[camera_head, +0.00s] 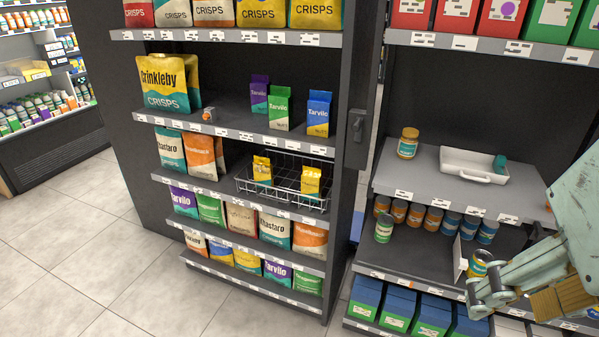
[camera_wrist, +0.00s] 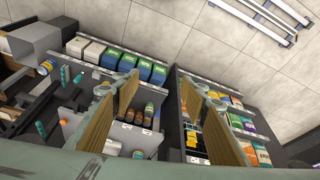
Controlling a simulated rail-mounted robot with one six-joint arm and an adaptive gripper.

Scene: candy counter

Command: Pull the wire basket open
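The white wire basket (camera_head: 287,199) sits at the right end of a middle shelf bay in the left rack. It holds a yellow packet at its left (camera_head: 262,170) and another at its right (camera_head: 311,181). How far its front stands out from the shelf is hard to tell. My gripper (camera_head: 475,297) is at the lower right of the head view, in front of the right rack and well apart from the basket. In the wrist view my gripper (camera_wrist: 158,82) shows two separated fingers with brown pads and nothing between them. The basket is not clear in that view.
A dark upright with a black handle-like fitting (camera_head: 357,125) stands between basket and gripper. The right rack has a white tray (camera_head: 474,165), a jar (camera_head: 408,143) and several cans. A can (camera_head: 480,262) is close to my gripper. The tiled floor (camera_head: 150,295) is clear at left.

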